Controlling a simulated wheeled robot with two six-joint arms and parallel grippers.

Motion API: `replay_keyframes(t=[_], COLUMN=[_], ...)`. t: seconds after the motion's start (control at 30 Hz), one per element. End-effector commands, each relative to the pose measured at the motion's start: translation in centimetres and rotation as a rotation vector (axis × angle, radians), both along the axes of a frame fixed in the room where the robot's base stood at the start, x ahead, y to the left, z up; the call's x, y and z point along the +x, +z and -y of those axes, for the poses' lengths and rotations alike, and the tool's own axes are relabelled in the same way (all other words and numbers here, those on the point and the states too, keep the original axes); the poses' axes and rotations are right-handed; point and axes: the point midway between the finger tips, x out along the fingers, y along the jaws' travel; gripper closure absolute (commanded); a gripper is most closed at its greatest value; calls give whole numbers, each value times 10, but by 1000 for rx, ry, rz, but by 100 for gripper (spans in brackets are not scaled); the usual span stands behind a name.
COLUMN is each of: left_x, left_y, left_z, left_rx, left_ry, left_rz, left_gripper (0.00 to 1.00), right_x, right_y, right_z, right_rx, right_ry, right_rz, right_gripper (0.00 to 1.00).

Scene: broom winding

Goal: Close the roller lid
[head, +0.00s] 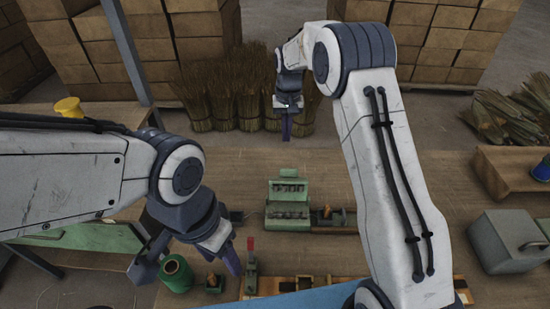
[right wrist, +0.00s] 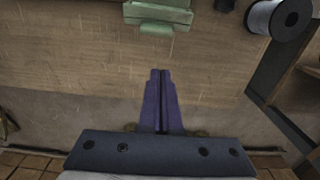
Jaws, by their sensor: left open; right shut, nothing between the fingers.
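The green roller unit (head: 288,217) stands on the middle of the table in the head view, with grey rollers visible inside. Its green lid (head: 288,183) appears raised at the unit's far side, leaving the rollers uncovered. A green part of the unit (right wrist: 158,14) shows at the top of the right wrist view. My right gripper (head: 287,128) is shut and empty, beyond the unit near the table's far edge, with its purple fingers pointing down and apart from the lid. My left gripper (head: 188,270) is open and empty, to the left of the unit and nearer me.
A wooden block with a dark part (head: 328,217) sits right of the unit. A green spool (head: 176,273) is by my left gripper. A grey metal box (head: 506,241) stands at the right. Broom bundles (head: 220,95) and stacked boxes (head: 440,35) stand beyond the table.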

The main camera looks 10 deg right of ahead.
Motion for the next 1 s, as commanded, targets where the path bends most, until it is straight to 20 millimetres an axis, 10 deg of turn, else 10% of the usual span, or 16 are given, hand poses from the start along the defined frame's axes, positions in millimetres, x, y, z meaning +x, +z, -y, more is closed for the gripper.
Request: replay_keyframes(t=[0.37,0.73,1.0], left_x=[0,0,0], left_y=[12,44,66], left_z=[0,0,0], left_rx=[0,0,0], left_ry=[0,-3,-7], left_rz=[0,0,1], left_gripper=[46,46,46], right_x=[14,12,-16], right_y=[-37,-115,-99], right_z=[19,20,14], right_rx=[-5,-5,-5], right_ry=[-50,-50,-50], right_rz=[-8,-8,-3], right_gripper=[100,100,100])
